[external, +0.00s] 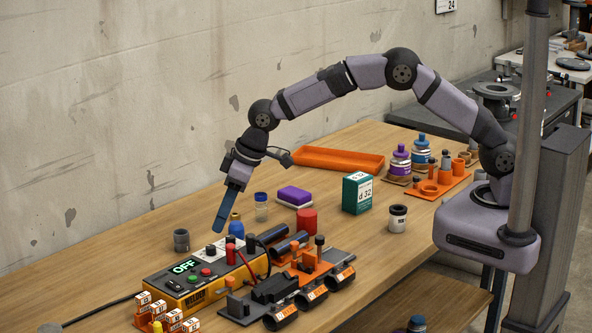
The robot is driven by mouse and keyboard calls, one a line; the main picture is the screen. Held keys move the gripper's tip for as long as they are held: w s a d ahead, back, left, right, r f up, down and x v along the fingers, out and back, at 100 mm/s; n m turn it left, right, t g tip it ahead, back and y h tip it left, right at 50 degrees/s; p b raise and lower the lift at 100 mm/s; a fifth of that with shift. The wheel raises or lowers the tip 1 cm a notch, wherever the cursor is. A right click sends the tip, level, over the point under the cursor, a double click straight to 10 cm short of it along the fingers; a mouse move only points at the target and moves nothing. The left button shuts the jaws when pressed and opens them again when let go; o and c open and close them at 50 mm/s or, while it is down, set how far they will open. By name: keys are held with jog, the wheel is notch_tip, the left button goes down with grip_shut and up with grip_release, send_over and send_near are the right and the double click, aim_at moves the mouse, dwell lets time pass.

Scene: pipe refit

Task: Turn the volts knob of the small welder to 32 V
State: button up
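The small welder (198,294) is a yellow box with a dark top, on the left part of the table. Its display (186,266) reads OFF in green. A red button and a green button sit below the display. Black knobs (210,250) stand on a pale panel at its far end; which is the volts knob and what it is set to are too small to tell. My gripper (219,228) points down over the welder's far end, its blue fingers above the knob area. It is seen edge-on, so the gap between the fingers is hidden. Contact with a knob cannot be made out.
Red and black leads rise beside the welder. A grey pipe piece (181,240) and blue-capped bottle (261,207) stand behind. An orange tray (338,160) lies farther back.

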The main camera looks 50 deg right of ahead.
aim_at(210, 246)
jog(key=shift+f, duration=0.1)
jog(key=shift+p+x, duration=1.25)
jog(key=shift+x, duration=2.3)
jog(key=shift+c, duration=0.4)
grip_shut()
